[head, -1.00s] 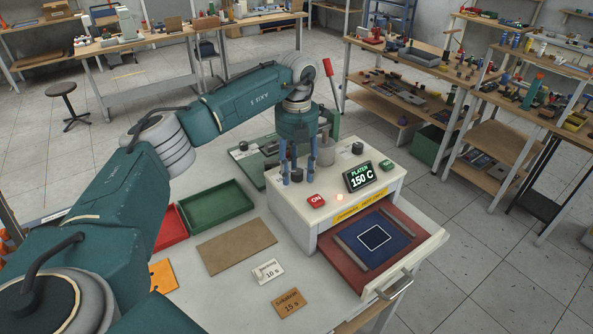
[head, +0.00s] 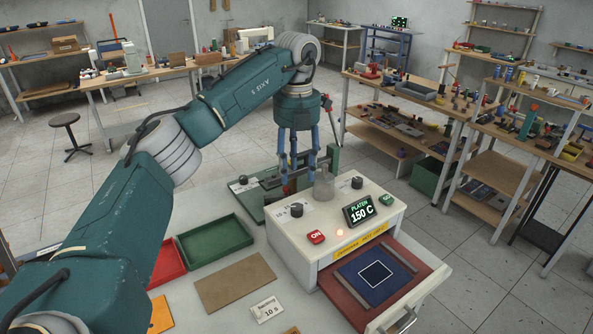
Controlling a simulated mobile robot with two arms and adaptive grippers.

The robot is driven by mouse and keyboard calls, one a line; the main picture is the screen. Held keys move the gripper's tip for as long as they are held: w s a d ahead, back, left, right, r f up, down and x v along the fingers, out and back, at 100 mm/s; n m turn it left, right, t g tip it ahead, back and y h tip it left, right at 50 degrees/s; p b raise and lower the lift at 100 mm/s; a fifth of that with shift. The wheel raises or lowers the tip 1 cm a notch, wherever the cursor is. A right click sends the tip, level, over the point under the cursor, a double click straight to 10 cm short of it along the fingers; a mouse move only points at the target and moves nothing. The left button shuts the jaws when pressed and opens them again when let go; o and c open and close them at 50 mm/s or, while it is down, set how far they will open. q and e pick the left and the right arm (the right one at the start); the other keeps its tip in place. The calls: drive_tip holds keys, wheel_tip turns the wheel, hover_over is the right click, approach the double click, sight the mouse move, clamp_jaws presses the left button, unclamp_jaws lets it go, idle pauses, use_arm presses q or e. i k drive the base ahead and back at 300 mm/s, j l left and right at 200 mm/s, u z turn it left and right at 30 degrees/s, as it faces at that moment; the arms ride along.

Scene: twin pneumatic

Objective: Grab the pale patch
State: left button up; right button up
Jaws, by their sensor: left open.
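I cannot make out a clearly pale patch in the head view. A dark square with a white outline (head: 375,274) shows on the blue cloth (head: 354,270) in the pulled-out red drawer (head: 338,300) of the white heat press (head: 310,240). My left gripper (head: 299,172) points down with its blue fingers apart and empty. It shows above the back left of the press, in front of the green tool base (head: 250,205). What lies behind the press below the fingers is partly hidden. My right gripper is not in view.
A green tray (head: 215,262), a red tray (head: 168,262) and a bare tan board (head: 235,281) lie left of the press. A small white card (head: 267,310) lies in front. The press display reads 150 C. Crowded shelves (head: 420,95) stand behind.

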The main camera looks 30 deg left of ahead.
sight(269, 308)
drive_tip(key=k+l, duration=1.2)
drive_tip(key=k, duration=0.1)
